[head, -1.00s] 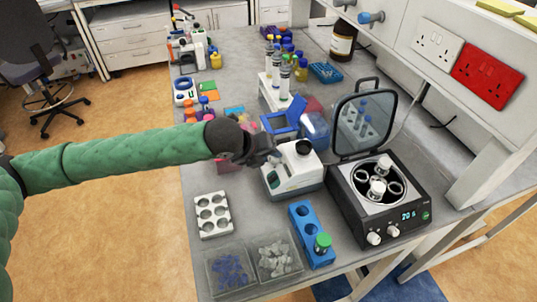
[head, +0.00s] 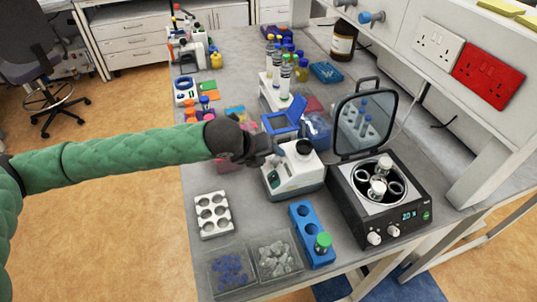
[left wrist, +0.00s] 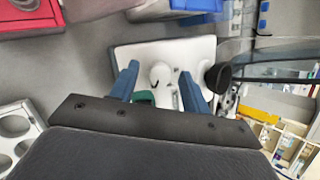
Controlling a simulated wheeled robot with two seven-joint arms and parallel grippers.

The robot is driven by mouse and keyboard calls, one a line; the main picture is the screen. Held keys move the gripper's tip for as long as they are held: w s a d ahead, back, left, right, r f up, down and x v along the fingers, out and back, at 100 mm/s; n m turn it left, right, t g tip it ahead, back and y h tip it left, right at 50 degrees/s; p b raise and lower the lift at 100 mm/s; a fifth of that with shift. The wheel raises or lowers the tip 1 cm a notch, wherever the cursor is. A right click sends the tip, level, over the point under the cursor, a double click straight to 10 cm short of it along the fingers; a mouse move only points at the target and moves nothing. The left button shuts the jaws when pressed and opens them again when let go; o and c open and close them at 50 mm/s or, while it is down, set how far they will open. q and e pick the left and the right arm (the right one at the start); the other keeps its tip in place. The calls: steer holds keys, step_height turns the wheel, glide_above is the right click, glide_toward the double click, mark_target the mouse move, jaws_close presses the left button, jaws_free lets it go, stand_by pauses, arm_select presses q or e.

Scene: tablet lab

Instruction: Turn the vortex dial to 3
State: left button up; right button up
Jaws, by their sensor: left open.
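The vortex mixer (head: 294,179) is a white and grey box with a black cup on top, standing mid-table in the head view. It also shows in the left wrist view (left wrist: 198,52), with a white round dial (left wrist: 160,72) on its face. My left gripper (head: 282,154) is at the mixer's left upper side in the head view and partly covers it. In the left wrist view its two blue fingers (left wrist: 160,80) are apart, one on each side of the dial; I cannot tell whether they touch it. The dial's number is not readable. My right gripper is not in view.
A centrifuge (head: 385,205) with its lid up stands right of the mixer. A blue rack (head: 303,222) with a green-capped tube is in front. A white rack (head: 213,230) and two clear trays are at front left. Blue boxes and a bottle rack stand behind.

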arm_select(q)
steer(key=shift+s+a+r, duration=0.1)
steer(key=shift+a+r, duration=0.05)
steer(key=shift+r, duration=0.05)
steer(key=b+v, duration=0.2)
steer(key=v, duration=0.5)
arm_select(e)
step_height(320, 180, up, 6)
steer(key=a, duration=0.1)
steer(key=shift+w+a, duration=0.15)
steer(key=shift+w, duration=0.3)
arm_select(q)
steer(key=shift+a, duration=0.1)
